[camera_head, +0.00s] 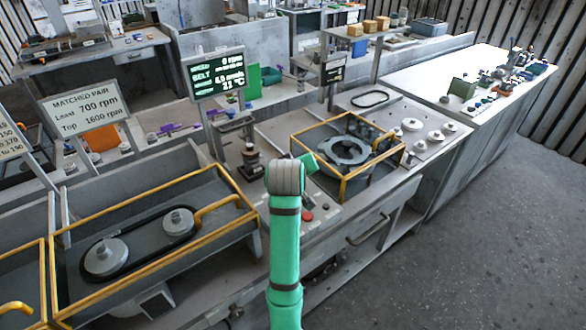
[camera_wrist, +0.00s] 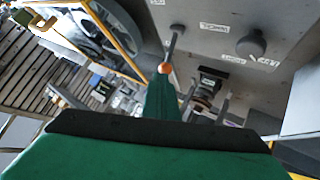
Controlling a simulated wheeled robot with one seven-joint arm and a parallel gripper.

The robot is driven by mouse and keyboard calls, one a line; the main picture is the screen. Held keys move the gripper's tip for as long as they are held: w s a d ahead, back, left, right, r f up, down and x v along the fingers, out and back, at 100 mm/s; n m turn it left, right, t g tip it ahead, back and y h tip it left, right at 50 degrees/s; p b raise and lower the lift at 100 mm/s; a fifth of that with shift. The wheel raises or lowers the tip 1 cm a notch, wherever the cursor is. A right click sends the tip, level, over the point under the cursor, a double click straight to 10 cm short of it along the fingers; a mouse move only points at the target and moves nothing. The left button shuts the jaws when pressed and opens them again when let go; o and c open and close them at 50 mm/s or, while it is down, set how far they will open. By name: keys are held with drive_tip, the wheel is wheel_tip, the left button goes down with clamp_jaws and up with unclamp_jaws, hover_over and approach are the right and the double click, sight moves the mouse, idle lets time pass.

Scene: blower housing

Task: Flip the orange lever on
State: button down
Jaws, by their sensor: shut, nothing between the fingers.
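The lever shows in the wrist view as a thin grey stem with an orange knob (camera_wrist: 165,69), standing out from a light grey panel (camera_wrist: 205,30). My gripper (camera_wrist: 163,82) is shut and empty, its green fingers right at the orange knob. I cannot tell whether they touch it. In the head view my gripper (camera_head: 313,172) is partly hidden by my wrist, close to the front control panel. I cannot make out the lever there; my arm covers part of that panel.
A dark round knob (camera_wrist: 250,45) and small labels sit on the same panel. In the head view a red button (camera_head: 307,216) lies beside my arm. The yellow-framed blower housing (camera_head: 345,150) is just right of my gripper, and a yellow-railed belt tray (camera_head: 150,245) is left.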

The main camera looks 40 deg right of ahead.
drive_tip(key=shift+r, duration=0.65)
drive_tip(key=s+a+r, duration=0.2)
drive_tip(key=a+r, duration=0.6)
drive_tip(key=r, duration=0.3)
drive_tip(key=shift+s, duration=0.35)
drive_tip(key=shift+r, duration=0.1)
